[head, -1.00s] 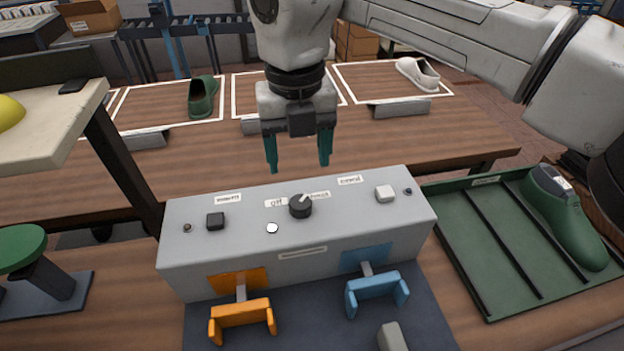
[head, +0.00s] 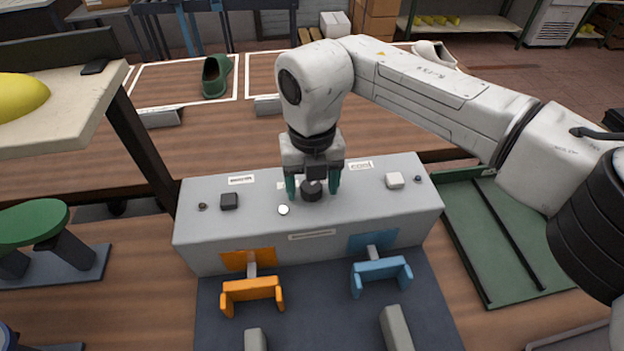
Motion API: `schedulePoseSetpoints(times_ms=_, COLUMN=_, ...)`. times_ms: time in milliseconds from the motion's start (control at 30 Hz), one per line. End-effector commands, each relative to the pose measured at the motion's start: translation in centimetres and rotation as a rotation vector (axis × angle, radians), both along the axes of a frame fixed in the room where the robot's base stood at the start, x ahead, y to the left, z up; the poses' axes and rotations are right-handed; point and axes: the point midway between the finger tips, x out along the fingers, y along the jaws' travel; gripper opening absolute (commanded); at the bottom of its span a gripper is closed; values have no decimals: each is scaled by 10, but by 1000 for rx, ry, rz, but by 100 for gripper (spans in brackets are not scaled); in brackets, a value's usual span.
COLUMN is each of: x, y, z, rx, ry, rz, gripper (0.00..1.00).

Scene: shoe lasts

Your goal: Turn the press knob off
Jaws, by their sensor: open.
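The press knob (head: 312,191) is a black round dial on top of the grey control box (head: 350,224), near its middle. My gripper (head: 312,187) is open, with one teal finger on the left and one on the right of the knob. I cannot tell whether the fingers touch it. The gripper body hides most of the labels around the knob, and the direction its mark points is not clear. A white round button (head: 284,210) sits just left and in front of the knob.
An orange bracket (head: 252,291) and a blue bracket (head: 381,275) stand in front. A green tray (head: 470,232) lies to the right; a shelf with a yellow object stands at left.

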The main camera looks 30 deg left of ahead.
Motion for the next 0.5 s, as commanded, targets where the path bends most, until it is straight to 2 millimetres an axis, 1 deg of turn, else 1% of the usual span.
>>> schedulePoseSetpoints(times_ms=133, x=0, y=0, z=0, rx=0, ry=0, rz=0, gripper=68)
schedulePoseSetpoints(times_ms=500, x=0, y=0, z=0, rx=0, ry=0, rz=0, gripper=33)
